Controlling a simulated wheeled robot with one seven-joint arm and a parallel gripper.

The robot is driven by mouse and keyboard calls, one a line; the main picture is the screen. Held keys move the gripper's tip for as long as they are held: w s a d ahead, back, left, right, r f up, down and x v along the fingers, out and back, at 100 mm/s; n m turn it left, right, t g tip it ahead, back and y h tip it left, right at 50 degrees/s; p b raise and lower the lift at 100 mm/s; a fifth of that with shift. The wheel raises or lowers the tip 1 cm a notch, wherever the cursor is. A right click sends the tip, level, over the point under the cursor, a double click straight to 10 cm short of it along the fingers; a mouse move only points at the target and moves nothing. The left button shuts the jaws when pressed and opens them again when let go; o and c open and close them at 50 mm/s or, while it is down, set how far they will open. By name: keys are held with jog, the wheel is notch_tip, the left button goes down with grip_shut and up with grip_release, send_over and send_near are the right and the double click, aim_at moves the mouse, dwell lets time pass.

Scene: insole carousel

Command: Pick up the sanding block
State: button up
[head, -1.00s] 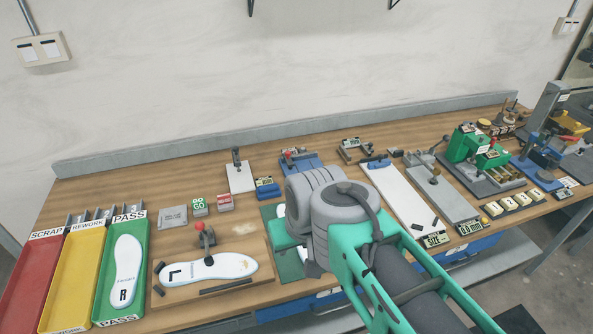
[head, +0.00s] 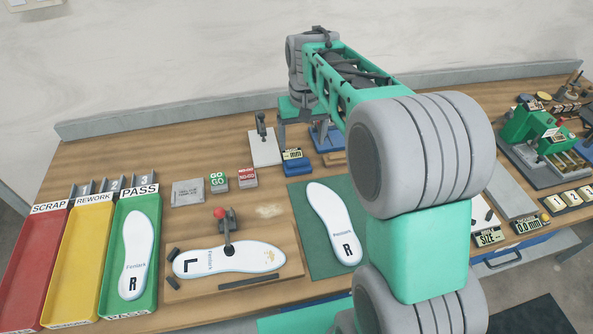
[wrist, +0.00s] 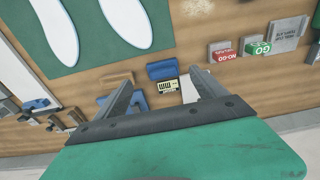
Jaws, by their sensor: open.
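A small blue block (wrist: 160,70) lies on the wooden bench, between my fingertips in the wrist view. I take it for the sanding block, though no label shows. In the head view the blue block (head: 298,167) lies in front of a small "mm" display (head: 292,155). My gripper (wrist: 163,82) is open and empty, its two grey fingers spread to either side of the block and display. It appears to be above them, apart from the bench. In the head view my arm hides part of the bench behind and right of the block.
GO (head: 218,182) and NO-GO (head: 247,178) blocks stand left of the blue block. A green mat (head: 302,215) with a white insole (head: 335,222) lies in front. A lever fixture on a white plate (head: 264,150) stands close behind. Sorting trays (head: 75,262) are far left.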

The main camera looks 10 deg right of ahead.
aim_at(297, 160)
jog(key=o, duration=0.4)
jog(key=shift+g, duration=0.5)
jog(key=w+f, duration=0.1)
jog(key=f, duration=0.1)
jog(key=w+f, duration=0.4)
jog(key=f, duration=0.1)
jog(key=shift+w+b, duration=0.1)
jog(key=shift+b, duration=0.2)
jog(key=shift+c, duration=0.2)
notch_tip(297, 160, down, 8)
jog(key=shift+r+p, duration=0.25)
jog(key=shift+p, duration=0.75)
jog(key=c, duration=1.5)
